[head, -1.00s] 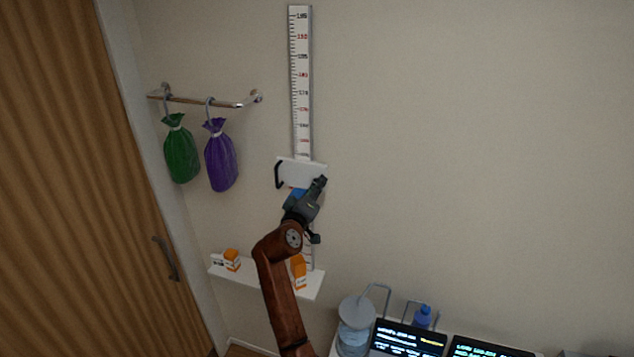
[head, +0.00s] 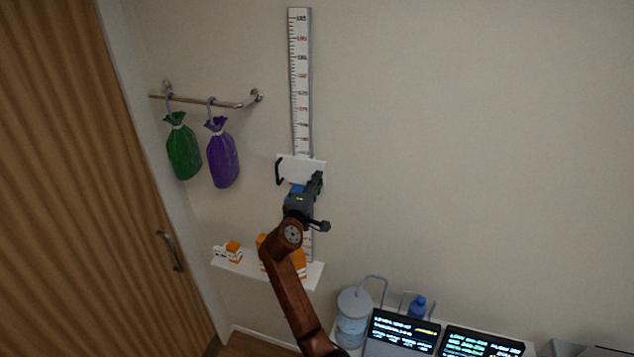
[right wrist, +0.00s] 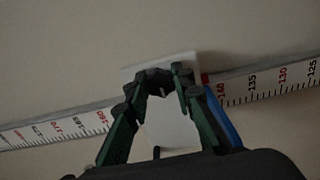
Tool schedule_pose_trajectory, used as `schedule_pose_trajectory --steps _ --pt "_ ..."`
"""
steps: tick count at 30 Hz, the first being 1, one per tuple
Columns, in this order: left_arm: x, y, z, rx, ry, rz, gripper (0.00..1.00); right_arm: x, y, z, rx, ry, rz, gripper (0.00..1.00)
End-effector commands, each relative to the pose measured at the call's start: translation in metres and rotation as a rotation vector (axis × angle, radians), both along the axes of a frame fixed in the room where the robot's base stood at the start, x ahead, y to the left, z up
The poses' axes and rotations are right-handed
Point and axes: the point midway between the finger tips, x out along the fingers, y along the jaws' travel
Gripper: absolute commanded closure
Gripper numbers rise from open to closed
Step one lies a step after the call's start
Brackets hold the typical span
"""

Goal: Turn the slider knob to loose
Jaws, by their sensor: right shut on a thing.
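The white slider plate (head: 303,169) sits on the white height ruler (head: 301,85) on the wall, with a black handle (head: 279,172) at its left side. My right gripper (head: 310,184) is at the lower right part of the plate. In the right wrist view, my right gripper (right wrist: 160,82) has its fingertips close together in front of the plate (right wrist: 172,130), shut on a small dark part, apparently the slider knob, mostly hidden by the fingers. A blue piece (right wrist: 222,118) shows beside the right finger. My left gripper is not in view.
A shelf (head: 240,269) with orange and white boxes is below, partly behind my arm. Green (head: 183,150) and purple (head: 222,157) bags hang from a rail at left. A water jug (head: 352,318) and lit screens (head: 404,330) are at lower right. The right wall is clear.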

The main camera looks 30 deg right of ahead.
Motion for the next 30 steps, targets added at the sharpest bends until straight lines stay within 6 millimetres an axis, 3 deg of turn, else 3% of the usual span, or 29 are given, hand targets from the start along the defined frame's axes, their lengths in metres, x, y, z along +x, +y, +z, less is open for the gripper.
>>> schedule_pose_trajectory --steps 14,15,23,30 --pt "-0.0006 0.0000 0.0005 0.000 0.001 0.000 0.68 0.0010 0.0019 -0.0010 -0.010 0.014 0.004 1.00" --pt "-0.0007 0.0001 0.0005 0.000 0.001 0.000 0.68 0.0011 0.0018 -0.0011 -0.010 0.014 0.004 0.77" --pt "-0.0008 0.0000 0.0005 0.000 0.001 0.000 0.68 0.0000 0.0001 -0.0011 -0.009 0.013 0.001 0.60" --pt "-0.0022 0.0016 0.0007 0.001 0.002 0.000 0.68 -0.0004 -0.0001 -0.0011 -0.009 0.013 0.000 0.60"
